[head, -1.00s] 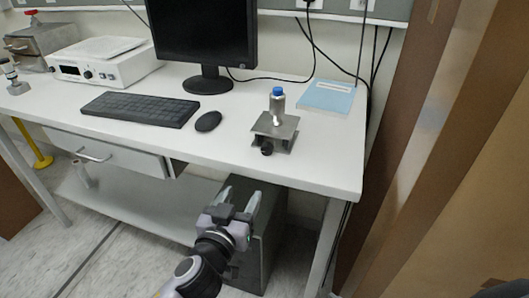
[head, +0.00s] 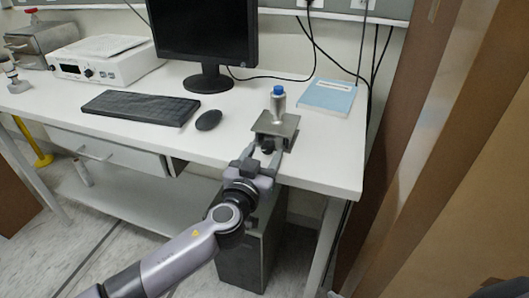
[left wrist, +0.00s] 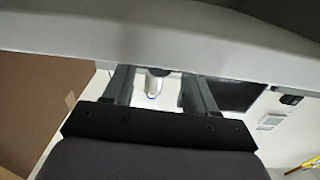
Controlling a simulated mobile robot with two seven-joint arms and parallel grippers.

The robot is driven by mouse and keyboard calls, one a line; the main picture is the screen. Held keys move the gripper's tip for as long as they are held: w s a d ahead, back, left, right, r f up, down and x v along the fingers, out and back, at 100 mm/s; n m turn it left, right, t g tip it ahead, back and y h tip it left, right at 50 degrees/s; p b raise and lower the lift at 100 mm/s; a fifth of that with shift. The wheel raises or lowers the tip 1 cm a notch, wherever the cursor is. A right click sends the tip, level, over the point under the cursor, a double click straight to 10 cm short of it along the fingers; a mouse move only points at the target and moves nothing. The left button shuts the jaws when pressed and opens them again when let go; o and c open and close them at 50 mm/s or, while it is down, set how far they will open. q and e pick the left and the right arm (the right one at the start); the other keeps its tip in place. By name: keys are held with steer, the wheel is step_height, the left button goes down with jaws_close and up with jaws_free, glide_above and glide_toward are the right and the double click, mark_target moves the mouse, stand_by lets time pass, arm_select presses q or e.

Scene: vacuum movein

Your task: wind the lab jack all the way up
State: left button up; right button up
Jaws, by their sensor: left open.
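The lab jack (head: 277,127) stands near the front edge of the desk in the head view. It is a low metal stand. A small bottle with a blue cap (head: 278,100) stands upright on its top plate, and shows upside down in the left wrist view (left wrist: 154,84). The jack's dark knob (head: 267,146) faces the front. My left gripper (head: 262,155) is open at the desk's front edge, its fingers to either side of the knob in the head view. I cannot tell whether they touch it. My right gripper is not in view.
The white desk (head: 325,168) has a keyboard (head: 140,107), a mouse (head: 208,120) and a monitor (head: 203,35) left of the jack. A blue book (head: 327,96) lies behind it to the right. A dark cabinet (head: 245,255) stands below, a brown panel (head: 420,130) at right.

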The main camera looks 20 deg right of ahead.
arm_select(q)
steer(key=shift+w+d, duration=0.35)
steer(key=shift+w, duration=0.15)
steer(key=c, duration=1.1)
steer(key=shift+o, duration=0.2)
steer(key=shift+m+b, duration=0.5)
steer(key=shift+b, duration=0.05)
